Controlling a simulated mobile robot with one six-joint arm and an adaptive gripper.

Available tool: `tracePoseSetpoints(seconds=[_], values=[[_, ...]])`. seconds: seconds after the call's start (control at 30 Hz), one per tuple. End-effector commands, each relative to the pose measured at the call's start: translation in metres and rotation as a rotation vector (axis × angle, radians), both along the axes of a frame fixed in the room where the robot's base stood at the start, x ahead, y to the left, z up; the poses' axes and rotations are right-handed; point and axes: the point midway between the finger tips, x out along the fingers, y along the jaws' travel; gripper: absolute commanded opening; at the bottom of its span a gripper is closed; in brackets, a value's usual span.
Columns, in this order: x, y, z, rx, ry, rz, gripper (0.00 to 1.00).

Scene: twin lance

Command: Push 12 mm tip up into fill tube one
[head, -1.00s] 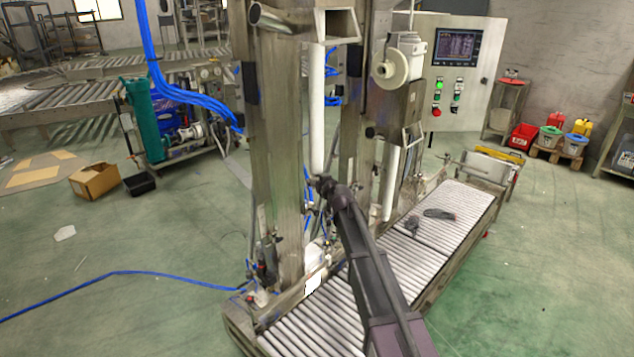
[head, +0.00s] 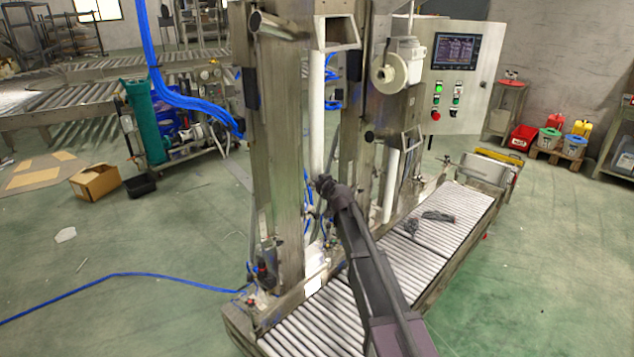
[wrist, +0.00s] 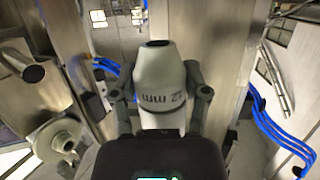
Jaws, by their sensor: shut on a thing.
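The 12 mm tip (wrist: 162,90) is a white tapered piece with dark lettering, upside down in the wrist view, and a dark opening at its narrow end. My gripper (wrist: 160,104) is shut on it, one finger on each side. In the head view my gripper (head: 323,184) is at the lower end of the left white fill tube (head: 317,110). The tip is not clearly visible there, and I cannot tell whether it touches the tube. A second white fill tube (head: 390,185) hangs to the right.
Steel columns (head: 275,150) stand close on the tube's left and right. A roller conveyor (head: 460,210) runs below with a dark item (head: 438,217) on it. Blue hoses (wrist: 280,135) show in the wrist view. A control cabinet (head: 458,75) stands behind on the right.

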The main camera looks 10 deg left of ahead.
Motion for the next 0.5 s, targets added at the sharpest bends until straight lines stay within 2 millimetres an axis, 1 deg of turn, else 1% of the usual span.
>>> tracePoseSetpoints(seconds=[0.03,0.23,0.27,0.3,0.37,0.4,0.5], values=[[0.0002,0.0000,0.0023,0.002,-0.001,-0.001,0.00],[0.0006,0.0001,0.0014,0.002,-0.002,-0.002,0.00],[0.0007,0.0000,0.0015,0.002,-0.002,-0.002,0.65],[0.0007,0.0000,0.0016,0.002,-0.002,-0.002,0.77],[0.0007,0.0000,0.0015,0.002,-0.002,-0.002,0.95],[0.0006,-0.0001,0.0014,0.002,-0.002,-0.002,0.99],[0.0005,0.0000,0.0013,0.001,-0.002,-0.002,0.99]])
